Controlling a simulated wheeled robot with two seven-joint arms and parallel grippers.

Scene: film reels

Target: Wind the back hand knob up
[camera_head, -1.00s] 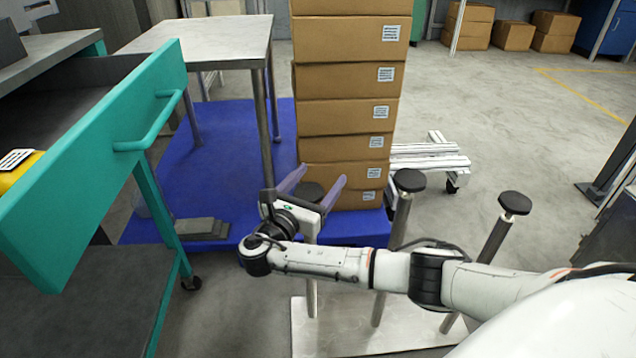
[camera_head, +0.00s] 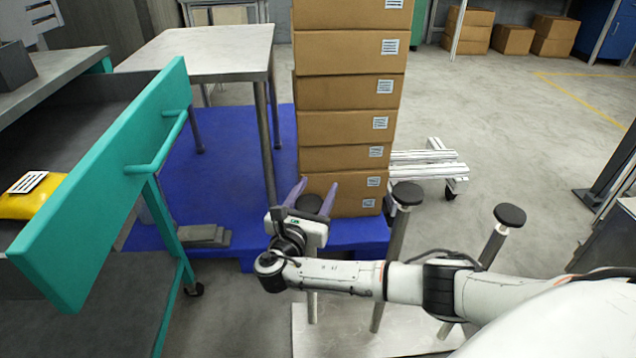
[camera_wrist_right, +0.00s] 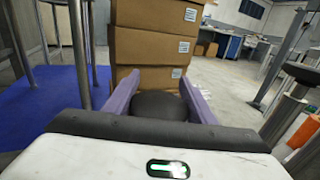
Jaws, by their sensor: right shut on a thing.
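Several slim metal posts stand at a pale base plate (camera_head: 345,340); three have round black caps. My right gripper (camera_head: 309,196) has its two purple fingers on either side of the leftmost black knob (camera_head: 309,204), shut on it. In the right wrist view the same knob (camera_wrist_right: 160,104) sits between the fingers, its lower part hidden by the gripper body. A second knob (camera_head: 407,193) and a third knob (camera_head: 509,215) stand to the right, apart from the gripper, on tilted-looking posts. My left gripper is not in view.
A tall stack of cardboard boxes (camera_head: 345,90) on a blue platform (camera_head: 225,145) stands just behind the held knob. A teal open drawer (camera_head: 100,185) with a yellow item (camera_head: 22,203) is at left. A steel table (camera_head: 205,48) is behind.

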